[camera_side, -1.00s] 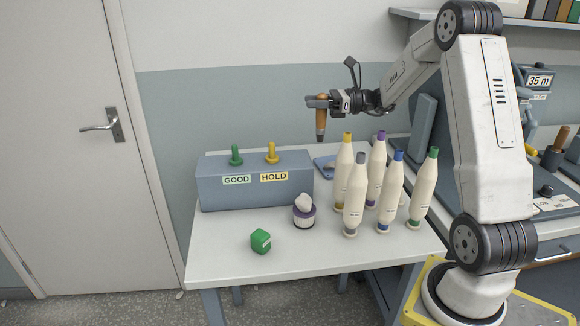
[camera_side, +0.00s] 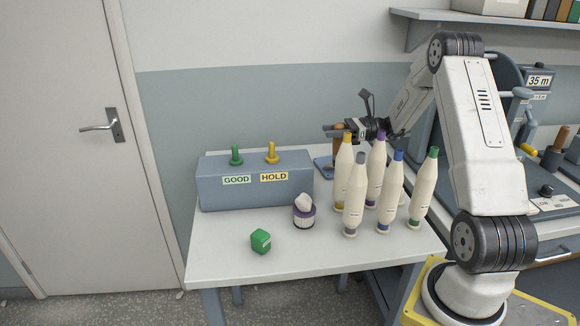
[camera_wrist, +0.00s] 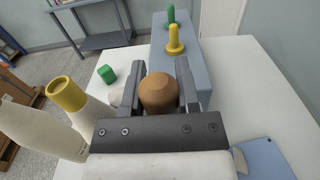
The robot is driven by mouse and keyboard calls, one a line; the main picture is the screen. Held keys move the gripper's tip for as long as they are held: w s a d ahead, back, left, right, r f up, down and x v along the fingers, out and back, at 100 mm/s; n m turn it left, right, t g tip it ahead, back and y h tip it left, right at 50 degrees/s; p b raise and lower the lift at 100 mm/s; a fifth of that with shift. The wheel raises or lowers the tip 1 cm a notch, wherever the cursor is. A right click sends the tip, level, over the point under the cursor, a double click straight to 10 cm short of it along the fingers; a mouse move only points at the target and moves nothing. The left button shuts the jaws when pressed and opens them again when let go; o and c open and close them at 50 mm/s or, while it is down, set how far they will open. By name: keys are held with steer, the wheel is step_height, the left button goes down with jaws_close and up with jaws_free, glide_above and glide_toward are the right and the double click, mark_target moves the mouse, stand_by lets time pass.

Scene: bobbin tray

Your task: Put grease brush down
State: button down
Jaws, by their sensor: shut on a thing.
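My gripper (camera_side: 334,130) is shut on the grease brush (camera_side: 337,147), which has a brown wooden handle and is held upright. In the wrist view the rounded handle end (camera_wrist: 159,93) sits between the two jaws. In the side view the brush's lower part is hidden behind the bobbins, so I cannot tell whether it touches anything. A blue tray (camera_side: 323,164) lies on the table just left of the brush; it also shows at the lower right of the wrist view (camera_wrist: 268,160).
Several white bobbins (camera_side: 354,200) with coloured tips stand close in front of my gripper. A blue-grey box (camera_side: 250,192) marked GOOD and HOLD has a green and a yellow peg.

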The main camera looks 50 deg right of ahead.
step_height(320, 180, down, 6)
stand_by(0.5)
steer(key=shift+f, duration=0.15)
steer(key=shift+f, duration=1.85)
steer(key=shift+f, duration=0.15)
steer(key=shift+c, duration=1.7)
jaws_free()
steer(key=v, duration=0.7)
steer(key=shift+s+d, duration=0.25)
